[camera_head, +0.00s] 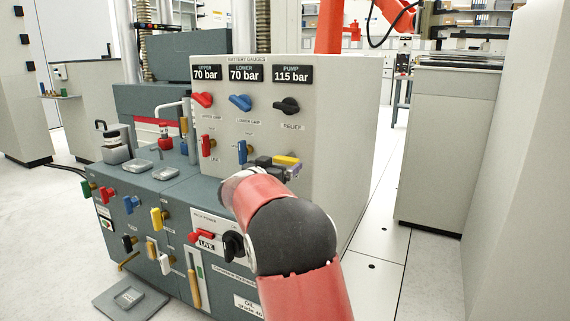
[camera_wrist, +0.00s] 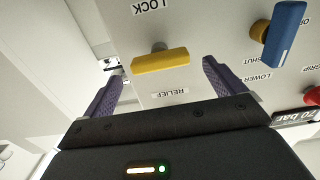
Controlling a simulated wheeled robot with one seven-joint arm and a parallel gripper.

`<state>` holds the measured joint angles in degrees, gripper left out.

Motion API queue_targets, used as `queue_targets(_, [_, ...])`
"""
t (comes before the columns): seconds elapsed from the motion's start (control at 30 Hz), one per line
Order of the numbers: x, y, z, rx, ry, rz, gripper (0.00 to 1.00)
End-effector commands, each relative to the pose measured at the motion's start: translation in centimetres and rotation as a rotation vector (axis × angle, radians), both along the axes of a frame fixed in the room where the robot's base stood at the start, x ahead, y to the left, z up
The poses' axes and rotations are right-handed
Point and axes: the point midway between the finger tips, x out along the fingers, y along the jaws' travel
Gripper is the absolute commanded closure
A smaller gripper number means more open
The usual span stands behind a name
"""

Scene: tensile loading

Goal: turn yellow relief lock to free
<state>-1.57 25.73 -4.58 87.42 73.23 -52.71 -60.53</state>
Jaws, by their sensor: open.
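The yellow relief lock handle (camera_head: 287,160) is on the front of the grey gauge panel, below the black relief knob (camera_head: 287,105). In the head view my gripper (camera_head: 280,170) is at the panel, partly hidden by my arm.
A blue handle (camera_wrist: 285,33) is right of the yellow one in the wrist view, with a red handle (camera_wrist: 312,96) near the edge. In the head view a red handle (camera_head: 208,146) and blue handle (camera_head: 242,151) are left of my gripper. Clear floor lies right of the panel.

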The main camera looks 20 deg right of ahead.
Motion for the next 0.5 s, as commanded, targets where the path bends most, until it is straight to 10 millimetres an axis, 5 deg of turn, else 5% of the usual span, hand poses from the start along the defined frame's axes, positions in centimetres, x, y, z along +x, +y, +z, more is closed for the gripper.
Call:
queue_targets(0.2, [2.1,-2.7,-0.1,0.000,0.000,0.000,0.05])
queue_targets(0.5, [2.9,-3.7,0.0,0.000,0.000,0.003,0.05])
